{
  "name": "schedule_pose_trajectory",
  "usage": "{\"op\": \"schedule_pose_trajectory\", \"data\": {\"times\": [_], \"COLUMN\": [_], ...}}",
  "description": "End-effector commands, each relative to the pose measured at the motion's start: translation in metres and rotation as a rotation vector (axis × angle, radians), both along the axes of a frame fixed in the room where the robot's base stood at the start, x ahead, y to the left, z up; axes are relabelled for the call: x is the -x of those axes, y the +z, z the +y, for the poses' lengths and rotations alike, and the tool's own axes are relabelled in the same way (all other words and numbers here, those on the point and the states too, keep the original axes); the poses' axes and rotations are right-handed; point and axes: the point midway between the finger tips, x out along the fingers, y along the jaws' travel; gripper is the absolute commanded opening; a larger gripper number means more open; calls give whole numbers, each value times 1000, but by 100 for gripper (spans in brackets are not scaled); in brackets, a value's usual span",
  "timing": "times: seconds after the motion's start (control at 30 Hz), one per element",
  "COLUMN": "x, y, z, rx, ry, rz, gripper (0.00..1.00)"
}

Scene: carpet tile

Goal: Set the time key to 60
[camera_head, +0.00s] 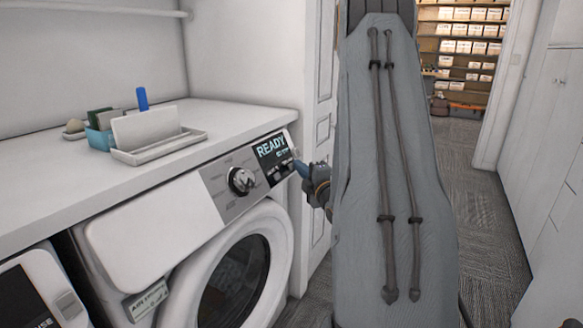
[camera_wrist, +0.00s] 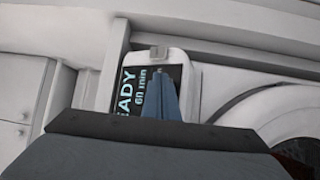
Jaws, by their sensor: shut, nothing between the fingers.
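The front-loading machine (camera_head: 165,215) stands under the counter, with a control panel and a round dial (camera_head: 241,181). Its dark display (camera_head: 271,147) reads "READY" with a smaller line under it. In the wrist view the display (camera_wrist: 127,92) shows "ADY" and "60 min". Small keys (camera_head: 279,174) sit below the display; I cannot tell which is the time key. My gripper (camera_head: 299,165) is shut and empty, its blue tips at the panel's right end. In the wrist view my gripper (camera_wrist: 160,76) overlaps the panel beside "60 min"; I cannot tell whether it touches a key.
Another machine (camera_head: 40,290) is at lower left. My grey arm covers the middle. Carpeted floor (camera_head: 480,230) is clear at right, beside white cabinets (camera_head: 545,150).

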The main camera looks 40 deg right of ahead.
Motion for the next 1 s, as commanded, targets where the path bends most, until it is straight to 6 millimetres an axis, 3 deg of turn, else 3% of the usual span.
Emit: {"op": "schedule_pose_trajectory", "data": {"times": [0.57,1.0], "x": [9,39], "y": [5,23], "z": [-4,-17], "rx": [0,0], "ry": [-1,-3], "rz": [0,-1], "gripper": [0,0]}}
